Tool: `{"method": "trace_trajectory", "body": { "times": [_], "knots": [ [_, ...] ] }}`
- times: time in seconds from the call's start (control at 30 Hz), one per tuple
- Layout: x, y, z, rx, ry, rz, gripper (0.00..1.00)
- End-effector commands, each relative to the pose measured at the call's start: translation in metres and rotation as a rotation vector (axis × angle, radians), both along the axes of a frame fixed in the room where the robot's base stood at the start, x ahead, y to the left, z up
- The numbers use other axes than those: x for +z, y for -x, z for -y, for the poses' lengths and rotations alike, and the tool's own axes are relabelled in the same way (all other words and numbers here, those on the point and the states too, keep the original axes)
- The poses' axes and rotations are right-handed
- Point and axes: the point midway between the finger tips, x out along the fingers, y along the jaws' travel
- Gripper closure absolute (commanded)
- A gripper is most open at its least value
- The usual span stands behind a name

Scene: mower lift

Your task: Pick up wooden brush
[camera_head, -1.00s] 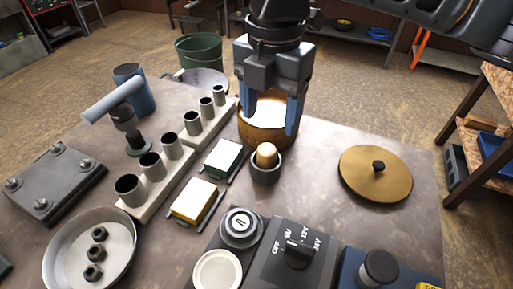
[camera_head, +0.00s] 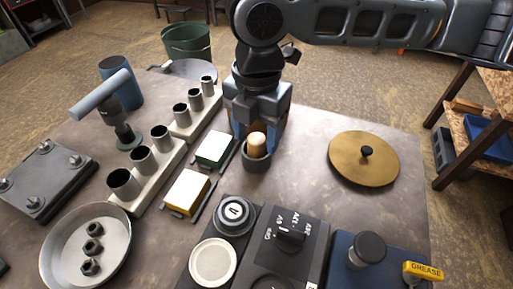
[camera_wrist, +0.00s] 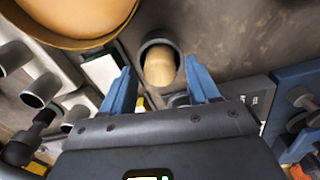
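The wooden brush shows as a pale rounded wooden end (camera_head: 257,145) standing in a small dark cup (camera_head: 256,163) near the middle of the table. Its lower part is hidden inside the cup. My gripper (camera_head: 257,124) is just behind and above the brush in the head view, pointing down. In the wrist view, the brush (camera_wrist: 160,68) and cup rim lie between and beyond my two blue fingers (camera_wrist: 160,88). The fingers are apart with nothing held between them. I cannot tell the exact height gap.
Green (camera_head: 215,147) and yellow (camera_head: 188,192) blocks and rows of grey sockets (camera_head: 143,160) lie left. A dial box (camera_head: 290,240) is in front. A brass disc (camera_head: 365,165) lies right, with bare table between.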

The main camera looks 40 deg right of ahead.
Motion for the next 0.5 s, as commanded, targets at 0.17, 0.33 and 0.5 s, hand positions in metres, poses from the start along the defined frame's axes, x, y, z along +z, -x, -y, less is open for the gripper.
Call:
{"method": "trace_trajectory", "body": {
  "times": [0.17,0.33,0.5],
  "knots": [
    [0.0002,0.0000,0.0000,0.000,0.000,0.000,0.57],
    [0.0003,0.0000,0.0000,0.000,0.000,0.000,0.74],
    [0.0003,0.0000,-0.0001,0.000,0.000,0.000,0.90]
  ]
}}
